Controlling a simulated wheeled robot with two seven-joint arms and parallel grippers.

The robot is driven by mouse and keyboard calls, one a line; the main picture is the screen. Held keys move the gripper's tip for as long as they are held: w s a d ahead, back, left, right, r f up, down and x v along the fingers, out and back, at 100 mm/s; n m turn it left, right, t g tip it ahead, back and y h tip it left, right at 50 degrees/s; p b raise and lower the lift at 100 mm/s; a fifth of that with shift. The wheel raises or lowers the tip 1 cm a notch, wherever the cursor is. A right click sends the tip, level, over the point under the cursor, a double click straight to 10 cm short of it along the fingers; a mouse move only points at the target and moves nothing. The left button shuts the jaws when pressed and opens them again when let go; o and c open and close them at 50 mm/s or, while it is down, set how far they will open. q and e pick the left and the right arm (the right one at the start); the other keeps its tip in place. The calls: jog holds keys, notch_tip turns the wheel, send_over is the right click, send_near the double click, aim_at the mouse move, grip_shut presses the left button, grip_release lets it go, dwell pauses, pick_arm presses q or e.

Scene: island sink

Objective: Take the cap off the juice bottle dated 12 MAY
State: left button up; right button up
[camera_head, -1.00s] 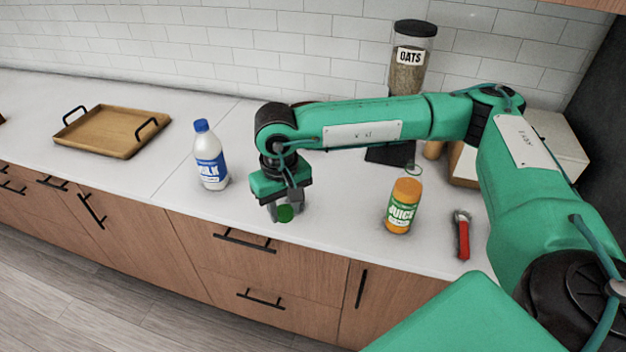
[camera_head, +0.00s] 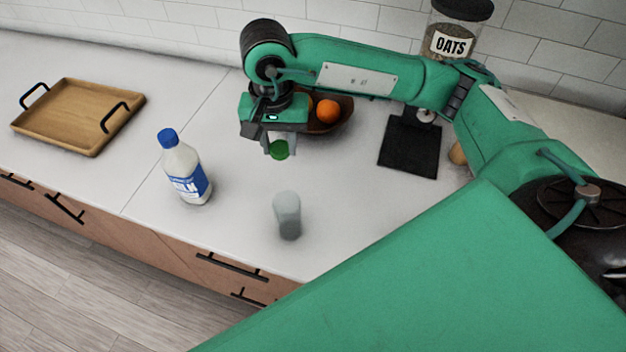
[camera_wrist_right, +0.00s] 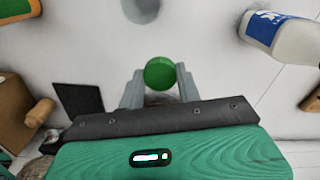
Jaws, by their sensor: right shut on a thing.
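My right gripper (camera_head: 279,146) is shut on a small round green cap-like piece (camera_head: 280,150), held in the air above the counter. In the right wrist view the green piece (camera_wrist_right: 160,73) sits between the two grey fingertips. A translucent grey vessel (camera_head: 288,216), a bottle or glass, stands on the counter nearer the front edge, apart from the gripper. My left gripper is not in view.
A milk bottle (camera_head: 185,168) with a blue cap stands left of the vessel. A wooden tray (camera_head: 75,112) lies farther left. Behind the gripper are a dark bowl with oranges (camera_head: 328,111) and a black mat (camera_head: 410,145). An oats jar (camera_head: 455,35) stands at the back.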

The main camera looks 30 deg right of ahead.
jog(key=shift+s+a+r+m, duration=0.1)
jog(key=shift+s+r+m, duration=0.55)
jog(key=shift+m, duration=0.45)
notch_tip(320, 180, down, 15)
jog(key=p, duration=0.4)
jog(key=shift+r+p, duration=0.15)
jog(key=shift+p, duration=0.25)
jog(key=shift+w+f, duration=0.1)
jog(key=shift+f, duration=0.45)
notch_tip(320, 180, down, 4)
jog(key=shift+f+p, duration=0.1)
jog(key=shift+p, duration=0.7)
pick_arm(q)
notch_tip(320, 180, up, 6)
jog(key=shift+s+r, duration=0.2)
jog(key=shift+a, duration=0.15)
